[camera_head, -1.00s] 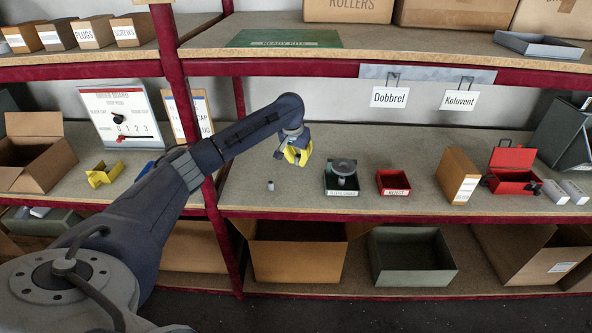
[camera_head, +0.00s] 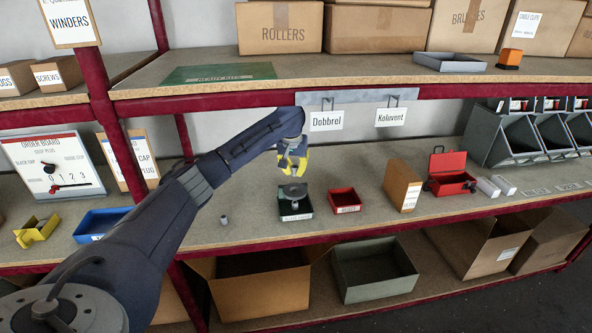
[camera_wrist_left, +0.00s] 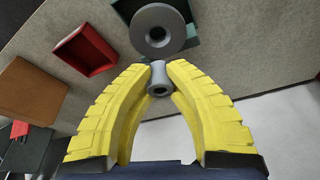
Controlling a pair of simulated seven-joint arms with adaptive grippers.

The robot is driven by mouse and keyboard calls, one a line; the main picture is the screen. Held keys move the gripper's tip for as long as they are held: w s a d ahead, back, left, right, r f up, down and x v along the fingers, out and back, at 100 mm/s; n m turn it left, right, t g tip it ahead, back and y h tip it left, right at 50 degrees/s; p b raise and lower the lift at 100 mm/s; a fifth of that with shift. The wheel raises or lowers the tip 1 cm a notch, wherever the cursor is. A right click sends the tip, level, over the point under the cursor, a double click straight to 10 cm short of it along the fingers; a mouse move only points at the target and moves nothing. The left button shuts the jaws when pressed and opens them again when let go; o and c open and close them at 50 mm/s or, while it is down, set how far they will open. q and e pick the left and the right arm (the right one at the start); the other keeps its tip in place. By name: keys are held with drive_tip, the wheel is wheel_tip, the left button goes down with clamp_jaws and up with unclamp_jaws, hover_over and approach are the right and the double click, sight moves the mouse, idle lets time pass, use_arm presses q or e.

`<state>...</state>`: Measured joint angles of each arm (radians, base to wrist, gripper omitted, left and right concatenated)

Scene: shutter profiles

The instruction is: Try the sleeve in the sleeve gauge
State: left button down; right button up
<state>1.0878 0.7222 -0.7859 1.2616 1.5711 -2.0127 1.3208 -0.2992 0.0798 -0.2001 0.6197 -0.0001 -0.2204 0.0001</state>
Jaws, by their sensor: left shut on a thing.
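A grey sleeve (camera_wrist_left: 159,80) with a hole through it is held between the yellow fingertips of my left gripper (camera_head: 292,160). In the left wrist view the same gripper (camera_wrist_left: 159,82) is shut on it. What looks like the sleeve gauge, a grey round disc with a central hole (camera_head: 295,191), stands in a dark green tray (camera_head: 296,215). In the head view the gripper shows just above the disc; in the wrist view the sleeve appears apart from the disc's hole. My right gripper is not in view.
A small grey cylinder (camera_head: 223,219) stands on the shelf left of the green tray. A red tray (camera_head: 344,201), a brown box (camera_head: 402,187) and a red toolbox (camera_head: 450,174) are to the right. The shelf above (camera_head: 330,92) overhangs at the back.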

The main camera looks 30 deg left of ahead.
use_arm(q)
drive_tip(key=shift+f, duration=0.15)
drive_tip(key=shift+f, duration=3.25)
drive_tip(key=shift+f, duration=0.25)
drive_tip(key=c, duration=1.3)
unclamp_jaws()
drive_tip(key=shift+v, duration=3.8)
